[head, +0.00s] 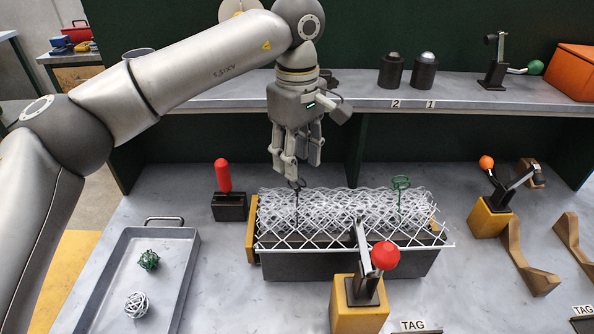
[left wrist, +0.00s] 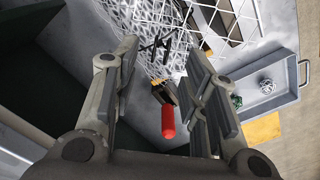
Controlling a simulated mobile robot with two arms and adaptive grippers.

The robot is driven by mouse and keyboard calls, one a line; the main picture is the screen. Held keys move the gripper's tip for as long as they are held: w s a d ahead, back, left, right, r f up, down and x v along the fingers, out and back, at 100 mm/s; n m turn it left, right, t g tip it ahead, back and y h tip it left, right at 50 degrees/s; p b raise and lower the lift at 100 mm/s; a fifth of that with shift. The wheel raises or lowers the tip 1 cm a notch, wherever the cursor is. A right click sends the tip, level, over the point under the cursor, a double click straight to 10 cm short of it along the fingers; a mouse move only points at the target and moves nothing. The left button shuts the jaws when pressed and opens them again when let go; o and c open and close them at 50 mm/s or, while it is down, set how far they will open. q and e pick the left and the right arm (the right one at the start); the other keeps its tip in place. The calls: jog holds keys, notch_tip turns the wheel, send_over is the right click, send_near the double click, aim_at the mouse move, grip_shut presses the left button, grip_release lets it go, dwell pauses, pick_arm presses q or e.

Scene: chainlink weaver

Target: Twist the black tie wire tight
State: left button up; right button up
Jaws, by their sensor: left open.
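The black tie wire (head: 297,185) stands at the left part of a rolled white chainlink mesh (head: 330,215). In the left wrist view the black tie wire (left wrist: 154,46) shows as a dark twisted piece against the mesh (left wrist: 125,25). A green tie wire (head: 401,183) stands on the right part of the mesh. My left gripper (head: 296,168) points down just above the black wire. Its fingers are open, and the left wrist view shows a wide empty gap between them (left wrist: 163,55). Whether a fingertip touches the wire I cannot tell. My right gripper is not in view.
A red-handled tool in a black block (head: 229,205) stands left of the mesh. A red-knobbed clamp (head: 360,297) stands in front, an orange-knobbed clamp (head: 490,210) at right. A grey tray (head: 185,280) holds green and white wire balls. A shelf (head: 370,92) runs behind.

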pick_arm(q)
notch_tip(320, 180, up, 8)
jog(key=shift+f, duration=0.25)
jog(key=shift+r, duration=0.1)
